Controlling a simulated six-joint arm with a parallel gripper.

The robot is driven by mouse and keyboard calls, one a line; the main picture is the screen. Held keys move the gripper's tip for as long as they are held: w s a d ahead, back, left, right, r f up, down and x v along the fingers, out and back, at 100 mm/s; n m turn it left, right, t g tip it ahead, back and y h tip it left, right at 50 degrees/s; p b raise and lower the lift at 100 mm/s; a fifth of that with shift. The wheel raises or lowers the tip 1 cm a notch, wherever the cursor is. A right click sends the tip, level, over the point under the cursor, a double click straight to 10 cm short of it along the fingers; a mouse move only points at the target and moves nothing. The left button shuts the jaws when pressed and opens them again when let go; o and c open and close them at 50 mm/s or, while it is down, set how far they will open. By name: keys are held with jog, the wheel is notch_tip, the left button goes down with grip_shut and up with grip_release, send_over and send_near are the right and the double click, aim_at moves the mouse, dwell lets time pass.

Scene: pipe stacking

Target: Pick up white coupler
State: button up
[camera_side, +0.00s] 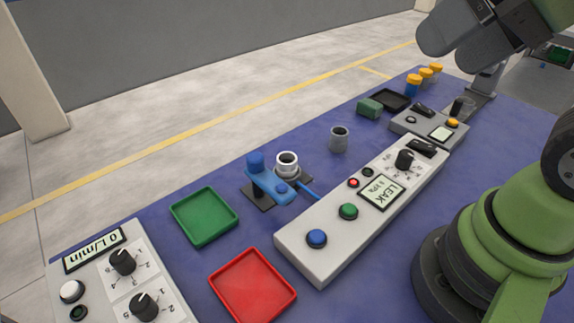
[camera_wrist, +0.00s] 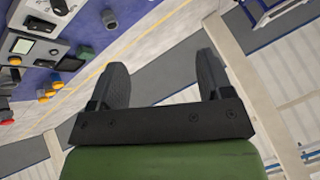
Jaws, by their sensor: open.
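The white coupler (camera_side: 287,165) is a short white ring with a dark opening. It stands upright on a dark base plate in the side view, right beside the blue clamp (camera_side: 268,180). My gripper (camera_side: 448,50) is at the top right of the side view, high up and far from the coupler. In the wrist view my gripper (camera_wrist: 163,64) has its two dark fingers spread apart with nothing between them. The wrist view does not clearly show the coupler.
A grey pipe piece (camera_side: 339,139) stands behind the coupler. The grey leak-test box (camera_side: 318,250) lies in front of it. A green tray (camera_side: 204,216) and a red tray (camera_side: 252,287) are empty. A flow panel (camera_side: 98,262) sits at the left. Orange-capped parts (camera_side: 425,77) stand at the far end.

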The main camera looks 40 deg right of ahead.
jog(key=n+g+h, duration=0.2)
jog(key=n+g, duration=0.5)
jog(key=n, duration=2.3)
send_over(287, 158)
notch_tip(287, 158, down, 18)
jog(key=shift+w+f, duration=0.1)
jog(key=shift+n, duration=0.5)
notch_tip(287, 158, down, 4)
jog(key=shift+f, duration=0.2)
notch_tip(287, 158, down, 6)
jog(key=c, duration=1.1)
jog(key=shift+r, duration=0.1)
